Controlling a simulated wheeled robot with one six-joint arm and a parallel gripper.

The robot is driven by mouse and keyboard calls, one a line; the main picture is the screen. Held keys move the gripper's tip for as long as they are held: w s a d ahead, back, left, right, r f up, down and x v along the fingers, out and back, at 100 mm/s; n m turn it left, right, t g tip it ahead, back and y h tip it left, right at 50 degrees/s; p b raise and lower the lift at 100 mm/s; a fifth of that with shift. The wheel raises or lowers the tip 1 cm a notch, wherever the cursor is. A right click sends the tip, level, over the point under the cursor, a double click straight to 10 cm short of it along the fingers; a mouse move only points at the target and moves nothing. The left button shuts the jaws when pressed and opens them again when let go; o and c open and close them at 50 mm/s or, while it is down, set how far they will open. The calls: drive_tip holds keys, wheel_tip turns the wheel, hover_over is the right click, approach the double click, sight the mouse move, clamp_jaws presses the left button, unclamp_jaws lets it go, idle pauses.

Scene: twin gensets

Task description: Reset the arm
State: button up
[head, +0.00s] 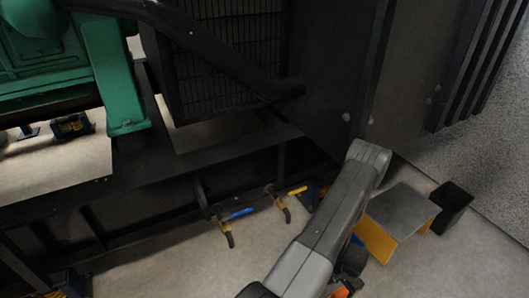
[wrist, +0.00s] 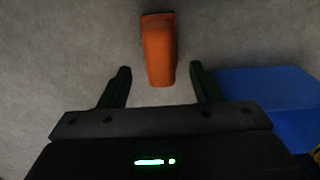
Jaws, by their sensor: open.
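My gripper (wrist: 160,66) shows in the wrist view with its two dark fingers spread apart. An orange block-like thing (wrist: 159,45) shows beyond and between the fingertips against the grey floor. I cannot tell how far it is from the fingers, and nothing is seen clamped. In the head view my grey arm reaches up from the bottom edge, bends near the dark cabinet and folds back down. I cannot make out the gripper's fingers there.
A blue thing (wrist: 265,88) lies right of the fingers. A grey-topped step with yellow sides (head: 403,210) and a black bin (head: 452,205) stand right of my arm. The genset's dark frame (head: 150,225) has valves with blue (head: 238,214) and yellow (head: 297,191) handles left of it.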

wheel_tip(320, 180, up, 4)
drive_tip(key=shift+w+p, duration=0.15)
drive_tip(key=shift+p, duration=0.45)
drive_tip(key=w+a+r+n+p, duration=0.3)
drive_tip(key=a+r+p, duration=0.5)
drive_tip(key=r, duration=0.4)
drive_tip(key=w+a+r+n+p, duration=0.4)
drive_tip(key=a+r+p, duration=0.5)
drive_tip(key=r, duration=0.3)
drive_tip(key=w+a+r+n+p, duration=0.4)
drive_tip(key=a+r+p, duration=0.4)
drive_tip(key=r, duration=0.5)
drive_tip(key=shift+w+a+p, duration=0.2)
drive_tip(key=shift+w+p, duration=0.6)
drive_tip(key=shift+w, duration=0.05)
